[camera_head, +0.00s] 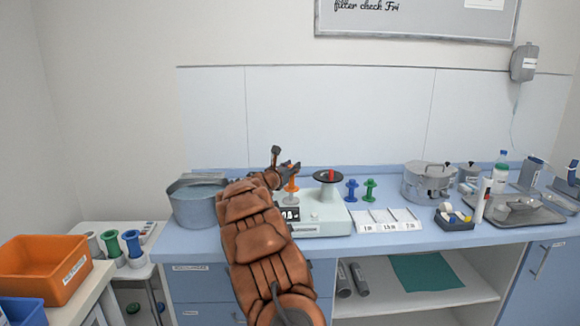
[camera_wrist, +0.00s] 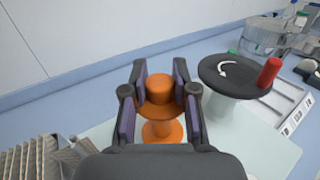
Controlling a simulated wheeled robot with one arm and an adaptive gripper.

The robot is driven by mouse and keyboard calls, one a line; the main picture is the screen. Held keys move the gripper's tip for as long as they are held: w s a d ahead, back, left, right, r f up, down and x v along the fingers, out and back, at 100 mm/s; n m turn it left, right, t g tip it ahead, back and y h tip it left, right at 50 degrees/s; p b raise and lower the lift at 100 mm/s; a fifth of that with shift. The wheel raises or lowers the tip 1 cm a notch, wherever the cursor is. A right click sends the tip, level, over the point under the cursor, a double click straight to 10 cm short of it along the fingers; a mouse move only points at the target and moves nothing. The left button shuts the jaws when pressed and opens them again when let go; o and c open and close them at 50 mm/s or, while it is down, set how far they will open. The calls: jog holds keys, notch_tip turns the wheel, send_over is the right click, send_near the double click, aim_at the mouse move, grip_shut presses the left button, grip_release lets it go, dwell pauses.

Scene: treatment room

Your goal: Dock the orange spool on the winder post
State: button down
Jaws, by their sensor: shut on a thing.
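The orange spool (camera_wrist: 163,130) is upright between the two fingers of my gripper (camera_wrist: 160,92) in the wrist view. My gripper is shut on its upper part. In the head view the orange spool (camera_head: 292,186) shows just beyond my gripper (camera_head: 284,172), over the left part of the pale winder (camera_head: 326,217). A short pale piece shows right below the spool; I cannot tell whether the spool sits on the post or is held above it. The winder's black crank disc (camera_wrist: 240,73) with a red knob (camera_wrist: 269,72) is close on the right.
A blue spool (camera_head: 352,190) and a green spool (camera_head: 370,189) stand right of the winder, behind labelled white trays (camera_head: 385,221). A grey pot (camera_head: 197,207) stands left of my arm. A lidded steel pot (camera_head: 427,183) is farther right. An orange bin (camera_head: 43,268) is at far left.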

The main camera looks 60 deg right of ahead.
aim_at(291, 187)
jog(key=shift+f+b, duration=0.9)
jog(key=shift+f, duration=0.8)
jog(key=shift+a+f+b, duration=0.1)
jog(key=shift+f+b, duration=0.4)
jog(key=shift+f, duration=0.05)
dwell(0.4)
jog(key=c, duration=1.2)
grip_release()
jog(key=shift+a, duration=0.1)
jog(key=shift+s+a+b, duration=0.1)
jog(key=shift+a+b, duration=0.8)
jog(key=shift+a, duration=0.95)
jog(key=shift+s+a+b, duration=0.2)
jog(key=shift+a+b, duration=0.2)
jog(key=shift+a, duration=1.35)
jog(key=shift+s+a+b, duration=0.15)
jog(key=shift+a+b, duration=0.25)
jog(key=shift+a, duration=1.35)
